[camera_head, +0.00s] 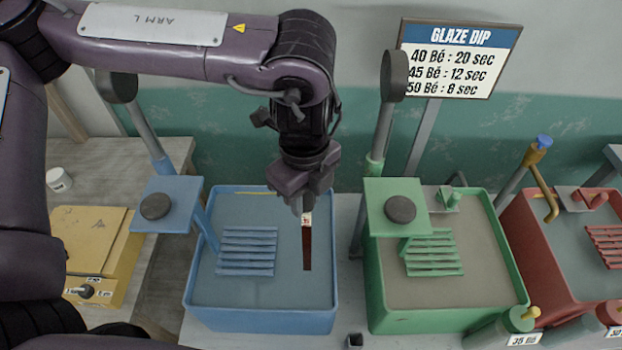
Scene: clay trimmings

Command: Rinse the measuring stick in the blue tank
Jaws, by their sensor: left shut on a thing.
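The blue tank (262,316) stands left of centre, filled with a grey-blue liquid. A blue slatted rack (247,252) is in it, left of its middle. My left gripper (306,208) is over the tank's right part, pointing down and shut on the measuring stick (307,245). The stick is dark red-brown with a small white and red mark near its top. It hangs upright below the fingers, over or in the liquid; whether its lower end is submerged I cannot tell. My right gripper is not in view.
A green tank (446,322) stands close on the right, with a red tank (545,280) beyond it. A yellow box (97,255) and a white jar (59,180) are at left. A "GLAZE DIP" sign (460,58) stands behind.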

